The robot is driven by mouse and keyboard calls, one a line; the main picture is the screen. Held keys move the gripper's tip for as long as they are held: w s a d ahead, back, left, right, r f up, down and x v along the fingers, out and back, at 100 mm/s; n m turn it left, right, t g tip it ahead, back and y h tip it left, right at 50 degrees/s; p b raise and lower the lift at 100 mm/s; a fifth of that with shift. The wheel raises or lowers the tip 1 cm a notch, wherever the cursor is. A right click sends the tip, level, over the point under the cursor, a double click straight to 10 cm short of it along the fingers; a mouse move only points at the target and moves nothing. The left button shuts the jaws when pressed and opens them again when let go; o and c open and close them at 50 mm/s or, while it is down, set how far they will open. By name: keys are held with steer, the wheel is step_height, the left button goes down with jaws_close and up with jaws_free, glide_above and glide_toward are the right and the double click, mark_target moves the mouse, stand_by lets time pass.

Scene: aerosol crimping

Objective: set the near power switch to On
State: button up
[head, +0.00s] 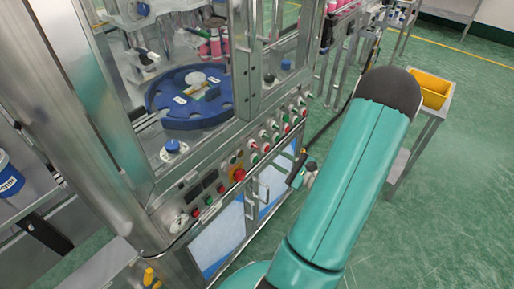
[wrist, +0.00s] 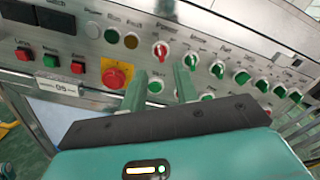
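The power switch (wrist: 160,50) is a red-handled selector knob on a white round base, under a label reading "Power", on the steel control panel (wrist: 60,65) in the wrist view. Its handle stands roughly upright in the picture. My gripper (wrist: 161,70) is open and empty, with its two green fingers pointing at the panel. The fingertips lie just below the switch in the picture, one to each side. I cannot tell whether they touch the panel. In the head view my gripper (head: 298,172) is small, in front of the panel, partly hidden by my arm.
A red emergency stop (wrist: 115,76) on yellow sits left of my fingers. A green button (wrist: 155,87) shows between them. More selector knobs (wrist: 217,69) run to the right. A blue round turntable (head: 190,115) stands behind the panel. Green floor is open at right.

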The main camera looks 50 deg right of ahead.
mark_target(257, 147)
steer(key=w, duration=0.8)
steer(key=shift+w+a, duration=0.35)
steer(key=shift+a, duration=0.05)
jaws_close()
